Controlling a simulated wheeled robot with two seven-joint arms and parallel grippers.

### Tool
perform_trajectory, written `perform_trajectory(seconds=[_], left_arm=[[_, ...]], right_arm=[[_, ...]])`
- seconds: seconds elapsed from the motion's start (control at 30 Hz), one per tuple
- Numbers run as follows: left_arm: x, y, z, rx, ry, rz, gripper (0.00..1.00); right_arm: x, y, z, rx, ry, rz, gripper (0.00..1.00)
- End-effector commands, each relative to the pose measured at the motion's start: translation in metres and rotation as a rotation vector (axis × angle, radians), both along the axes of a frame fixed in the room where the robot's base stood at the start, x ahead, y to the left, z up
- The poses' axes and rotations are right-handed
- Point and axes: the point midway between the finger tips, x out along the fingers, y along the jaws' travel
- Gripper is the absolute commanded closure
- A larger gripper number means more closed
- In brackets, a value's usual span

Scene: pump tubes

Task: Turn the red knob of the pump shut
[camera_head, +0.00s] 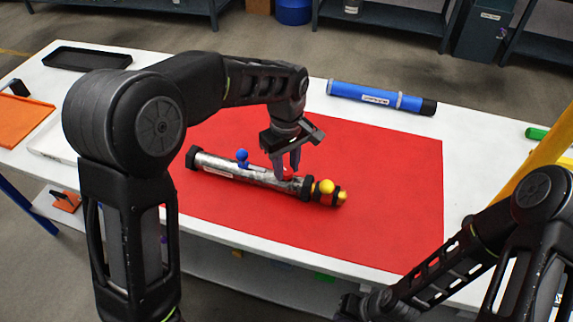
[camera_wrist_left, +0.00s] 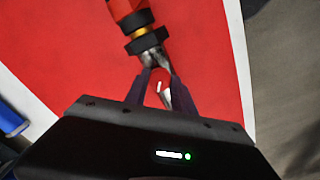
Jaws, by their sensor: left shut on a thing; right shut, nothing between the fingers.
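The pump (camera_head: 225,167) is a silvery tube with black end fittings, lying slantwise on a red mat (camera_head: 400,170). It carries a blue knob (camera_head: 242,155) near its left part and yellow knobs (camera_head: 325,187) at its right end. The red knob (camera_head: 288,173) sits between them, partly hidden by my fingers. My left gripper (camera_head: 287,174) comes down from above and is shut on the red knob. My right gripper (camera_head: 352,308) is at the bottom edge, away from the pump, shut and empty.
A blue tube (camera_head: 375,97) with a black end lies behind the mat. A black tray (camera_head: 87,58) and an orange item (camera_head: 22,118) are at the left. A green object (camera_head: 536,133) and a yellow bar (camera_head: 540,150) are at the right. The mat's right part is clear.

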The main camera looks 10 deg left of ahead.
Motion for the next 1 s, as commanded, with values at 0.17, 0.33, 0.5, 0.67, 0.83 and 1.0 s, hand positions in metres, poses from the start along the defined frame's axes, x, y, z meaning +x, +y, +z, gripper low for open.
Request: perform_trajectory(seconds=[0.17,0.33,0.5,0.67,0.83,1.0], left_arm=[[0.0002,0.0001,0.0005,0.001,-0.001,0.059,1.0],[0.0003,0.0,0.0004,0.0,-0.001,0.08,1.0],[0.0002,0.0001,0.0003,0.0,-0.001,0.083,1.0],[0.0002,0.0001,0.0003,-0.001,-0.001,0.082,1.0],[0.0002,0.0001,0.0002,-0.001,-0.001,0.082,0.56],[0.0001,0.0001,0.0001,0.0,0.0,0.081,0.48]], right_arm=[[0.0,0.0,0.0009,0.0,0.0,0.0,1.0],[0.0,0.0,0.0011,0.0,0.0,0.0,1.0],[0.0,0.0,0.0009,0.0,0.0,0.0,1.0],[0.0,0.0,0.0009,0.0,0.0,0.0,1.0],[0.0,0.0,0.001,0.0,0.0,0.0,1.0],[0.0,0.0,0.0009,0.0,0.0,0.0,1.0]])
